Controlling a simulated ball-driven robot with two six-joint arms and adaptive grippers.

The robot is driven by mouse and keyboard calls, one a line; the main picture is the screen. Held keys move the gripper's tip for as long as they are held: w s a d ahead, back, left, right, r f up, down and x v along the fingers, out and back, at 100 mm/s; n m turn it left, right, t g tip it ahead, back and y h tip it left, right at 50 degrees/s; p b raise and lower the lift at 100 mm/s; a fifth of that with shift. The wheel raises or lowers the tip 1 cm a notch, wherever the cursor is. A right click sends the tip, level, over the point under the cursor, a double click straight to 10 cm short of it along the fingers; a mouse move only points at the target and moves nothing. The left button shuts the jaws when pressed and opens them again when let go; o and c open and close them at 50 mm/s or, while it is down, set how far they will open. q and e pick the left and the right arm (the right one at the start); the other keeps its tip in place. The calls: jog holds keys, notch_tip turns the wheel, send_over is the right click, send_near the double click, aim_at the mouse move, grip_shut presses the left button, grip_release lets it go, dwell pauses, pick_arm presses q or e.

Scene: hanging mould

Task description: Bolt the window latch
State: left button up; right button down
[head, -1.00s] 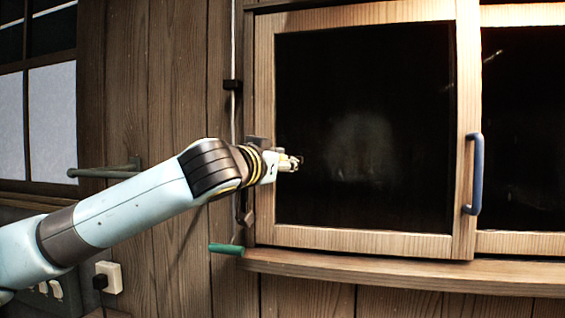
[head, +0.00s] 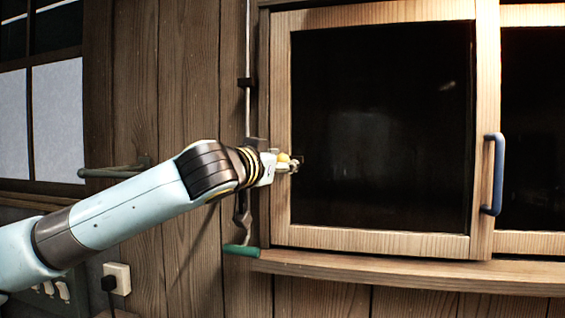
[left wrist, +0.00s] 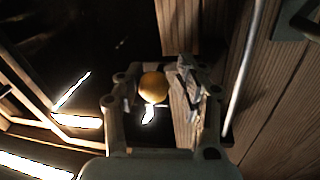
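The window (head: 385,242) has a light wooden frame and dark panes. A round yellow knob (left wrist: 153,87), which seems to be part of the latch, sits between the fingers of my left gripper (left wrist: 160,90). The fingers stand apart, with a visible gap on the knob's right side; I cannot tell whether the left finger touches it. In the head view the left gripper (head: 290,165) is at the window's left frame, with the yellow knob (head: 283,158) partly showing. The bolt itself is hidden. My right gripper is out of view.
A blue pull handle (head: 493,174) stands on the window's right stile. A ledge (head: 400,275) juts out under the window. A socket (head: 118,278) is on the wall.

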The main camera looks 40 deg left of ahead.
pick_arm(q)
jog(key=shift+o, duration=1.4)
jog(key=shift+s+r, duration=0.1)
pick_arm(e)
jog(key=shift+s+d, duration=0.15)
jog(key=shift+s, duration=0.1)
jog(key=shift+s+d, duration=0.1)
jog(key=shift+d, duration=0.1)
pick_arm(q)
jog(key=v, duration=0.7)
jog(key=shift+d, duration=0.15)
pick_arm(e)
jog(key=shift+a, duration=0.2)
pick_arm(q)
jog(key=shift+s, duration=0.1)
